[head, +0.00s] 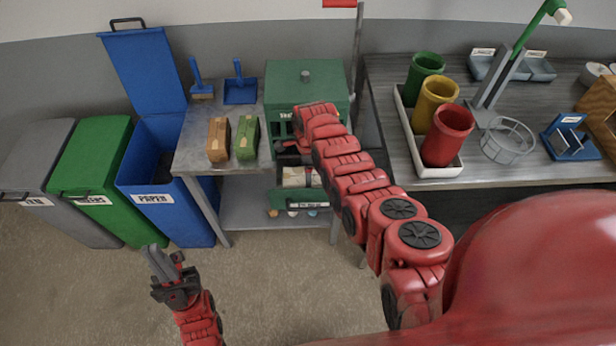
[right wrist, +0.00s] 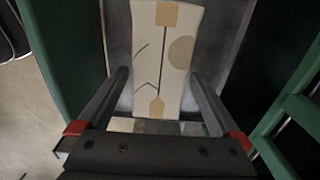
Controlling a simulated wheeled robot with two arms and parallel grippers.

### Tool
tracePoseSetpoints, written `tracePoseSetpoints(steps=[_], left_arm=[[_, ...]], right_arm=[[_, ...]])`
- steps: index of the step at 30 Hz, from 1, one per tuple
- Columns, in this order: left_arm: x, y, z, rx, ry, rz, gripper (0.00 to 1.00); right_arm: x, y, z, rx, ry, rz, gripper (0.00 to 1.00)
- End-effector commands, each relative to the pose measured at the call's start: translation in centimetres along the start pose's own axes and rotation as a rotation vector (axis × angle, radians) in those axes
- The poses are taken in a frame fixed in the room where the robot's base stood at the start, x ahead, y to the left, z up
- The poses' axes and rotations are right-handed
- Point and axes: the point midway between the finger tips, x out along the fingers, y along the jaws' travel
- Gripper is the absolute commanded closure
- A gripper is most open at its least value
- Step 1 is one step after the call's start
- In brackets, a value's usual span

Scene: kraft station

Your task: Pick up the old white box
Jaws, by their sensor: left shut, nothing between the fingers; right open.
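The old white box (right wrist: 165,45) is cream-white with tan shapes and thin dark lines. It lies in the open green drawer (head: 306,197), and part of it shows in the head view (head: 298,177). My right gripper (right wrist: 160,76) is open, with one finger on each side of the box's near part in the right wrist view. I cannot tell whether the fingers touch it. In the head view my right arm hides part of the drawer. My left gripper (head: 157,256) is shut and empty, low over the floor at the left.
A tray with green, yellow and red cups (head: 447,135) is on the right table.

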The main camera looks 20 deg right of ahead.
Motion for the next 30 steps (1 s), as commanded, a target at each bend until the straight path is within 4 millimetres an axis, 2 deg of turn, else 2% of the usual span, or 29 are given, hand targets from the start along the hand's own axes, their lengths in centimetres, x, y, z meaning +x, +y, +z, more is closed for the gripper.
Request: tracePoseSetpoints(steps=[6,15,27,28,30], left_arm=[[-0.01,0.00,0.00,0.000,0.000,0.000,1.00],[-0.01,0.00,0.00,0.000,0.000,0.000,1.00],[-0.01,0.00,0.00,0.000,0.000,0.000,1.00],[-0.02,0.00,0.00,0.000,0.000,0.000,1.00],[-0.01,0.00,0.00,0.000,0.001,0.000,1.00]], right_arm=[[0.88,0.01,0.01,0.001,-0.001,-0.001,0.00],[0.99,0.01,0.00,0.001,-0.001,-0.002,0.02],[0.99,0.03,-0.01,0.001,-0.001,-0.001,0.74],[0.99,0.04,-0.01,0.001,-0.001,-0.001,0.77],[1.00,0.05,-0.02,0.001,-0.001,-0.001,0.77]])
